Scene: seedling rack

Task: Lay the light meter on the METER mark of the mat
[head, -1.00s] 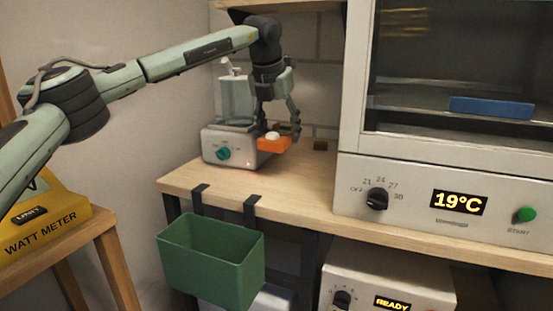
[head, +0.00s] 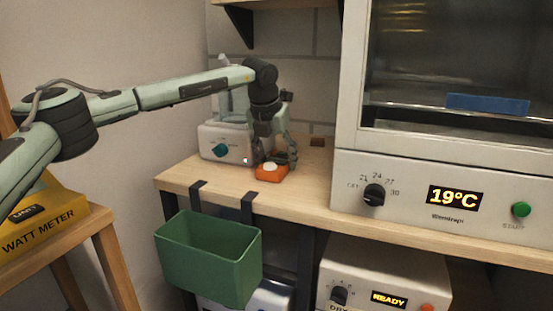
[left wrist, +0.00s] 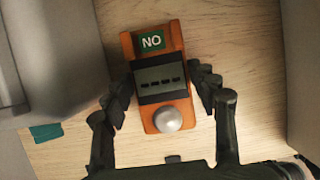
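The light meter (head: 271,173) is a small orange block with a white dome, low at the bench top in the head view. In the left wrist view the light meter (left wrist: 160,118) shows its dome, a dark display with dashes and a green label reading "NO". My left gripper (head: 276,164) points down over it. Whether the meter touches the bench I cannot tell. I see no mat or METER mark. My right gripper is out of view.
A white device (head: 226,145) with a teal knob stands just left of the meter. The cabinet (head: 420,190) reading 19°C is on the right. A green bin (head: 208,255) hangs from the bench's front edge. The bench (head: 313,185) is clear between meter and cabinet.

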